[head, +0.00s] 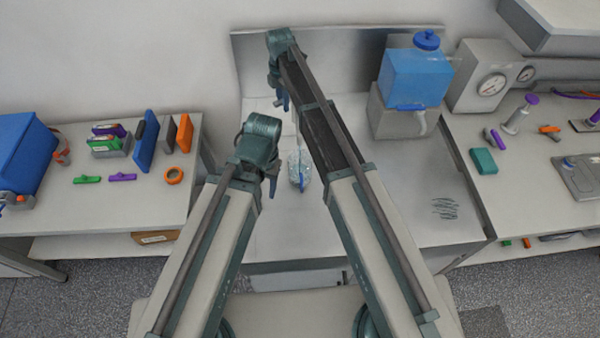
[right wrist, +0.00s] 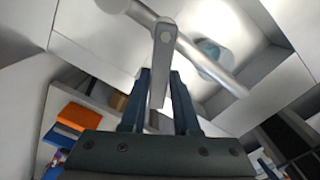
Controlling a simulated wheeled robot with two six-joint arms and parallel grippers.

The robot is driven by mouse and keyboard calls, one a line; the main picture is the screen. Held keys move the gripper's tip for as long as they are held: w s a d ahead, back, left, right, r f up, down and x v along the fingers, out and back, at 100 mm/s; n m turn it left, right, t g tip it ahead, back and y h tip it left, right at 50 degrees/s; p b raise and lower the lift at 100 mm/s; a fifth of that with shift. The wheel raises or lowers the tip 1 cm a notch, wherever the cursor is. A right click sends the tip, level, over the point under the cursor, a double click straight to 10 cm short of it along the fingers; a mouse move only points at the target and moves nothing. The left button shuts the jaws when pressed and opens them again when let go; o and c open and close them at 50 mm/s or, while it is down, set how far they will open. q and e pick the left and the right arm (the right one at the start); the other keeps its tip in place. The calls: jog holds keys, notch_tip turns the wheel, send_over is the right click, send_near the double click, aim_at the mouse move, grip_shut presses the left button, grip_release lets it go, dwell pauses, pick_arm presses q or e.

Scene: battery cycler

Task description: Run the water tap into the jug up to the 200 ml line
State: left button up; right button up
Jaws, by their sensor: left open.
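The clear jug (head: 294,172) stands in the grey basin area in the middle of the head view. In the right wrist view the jug (right wrist: 207,48) is a pale teal round shape below the grey tap (right wrist: 215,72). Its water level and 200 ml line are too small to read. My right gripper (right wrist: 161,85) has its fingers on both sides of the tap lever (right wrist: 159,62) and appears shut on it. In the head view the right gripper (head: 282,101) is high at the back. My left gripper (head: 272,187) is open and empty, just left of the jug.
A blue water container (head: 415,78) on a grey stand and a gauge box (head: 487,78) are at the back right. The left table (head: 110,195) holds clips, boxes, an orange tape roll (head: 174,175) and a blue case (head: 25,150). Bare counter lies right of my right arm.

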jog(key=shift+w+a+m, duration=0.1)
jog(key=shift+w+m, duration=0.3)
jog(key=shift+m, duration=0.55)
jog(key=shift+w+a+m, duration=0.15)
jog(key=shift+w+m, duration=0.3)
jog(key=shift+m, duration=0.45)
jog(key=shift+w+a+m, duration=0.1)
jog(key=shift+w+m, duration=0.3)
jog(key=shift+m, duration=0.55)
jog(key=shift+w+m, duration=0.15)
jog(key=shift+m, duration=0.15)
jog(key=shift+w, duration=0.2)
jog(key=shift+o, duration=1.2)
